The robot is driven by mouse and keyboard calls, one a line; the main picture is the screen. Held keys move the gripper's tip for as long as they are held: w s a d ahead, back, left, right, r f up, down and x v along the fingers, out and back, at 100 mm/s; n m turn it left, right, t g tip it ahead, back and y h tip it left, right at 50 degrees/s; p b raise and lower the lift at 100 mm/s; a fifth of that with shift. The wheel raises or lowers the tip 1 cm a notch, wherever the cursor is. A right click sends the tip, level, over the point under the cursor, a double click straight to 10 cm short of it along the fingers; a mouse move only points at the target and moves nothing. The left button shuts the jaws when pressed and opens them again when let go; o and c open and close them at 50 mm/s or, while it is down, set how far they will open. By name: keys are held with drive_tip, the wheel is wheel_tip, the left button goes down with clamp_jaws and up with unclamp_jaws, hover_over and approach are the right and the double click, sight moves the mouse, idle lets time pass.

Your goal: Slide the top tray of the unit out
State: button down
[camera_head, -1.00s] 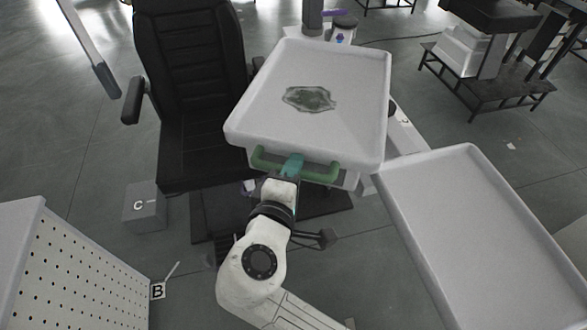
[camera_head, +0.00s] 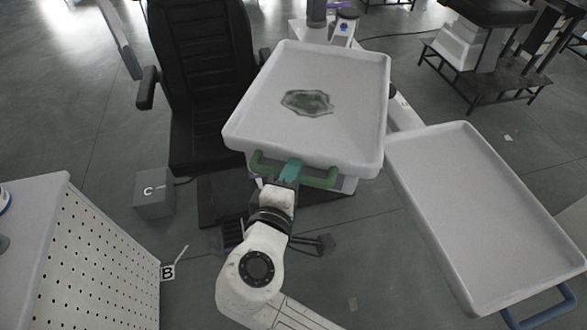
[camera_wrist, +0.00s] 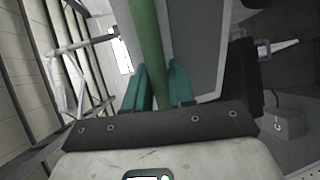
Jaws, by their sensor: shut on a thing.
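The top tray (camera_head: 350,105) of the unit is white with a raised rim, and a dark greenish glassy piece (camera_head: 307,102) lies on it. A green bar handle (camera_head: 319,178) is on its near side. My gripper (camera_head: 290,172) has teal fingers shut on this handle near its middle. In the wrist view the green handle (camera_wrist: 146,45) runs between the teal fingers of my gripper (camera_wrist: 156,84). The unit's lower body is mostly hidden under the tray.
A second white tray (camera_head: 455,190) with a blue handle (camera_head: 540,308) stands at the right. A black chair (camera_head: 203,75) is close on the left. A grey box marked C (camera_head: 154,205) sits on the floor. A perforated white cabinet (camera_head: 95,260) stands at lower left.

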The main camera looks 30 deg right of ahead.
drive_tip(key=v, duration=0.2)
drive_tip(key=f+v, duration=0.1)
drive_tip(key=v, duration=0.1)
drive_tip(key=shift+s+a, duration=0.15)
drive_tip(key=c, duration=1.1)
unclamp_jaws()
drive_tip(key=shift+r, duration=0.1)
drive_tip(key=b+v, duration=0.1)
drive_tip(key=v, duration=0.9)
drive_tip(key=shift+s+a+b, duration=0.2)
drive_tip(key=shift+s+b, duration=0.05)
drive_tip(key=shift+b, duration=0.1)
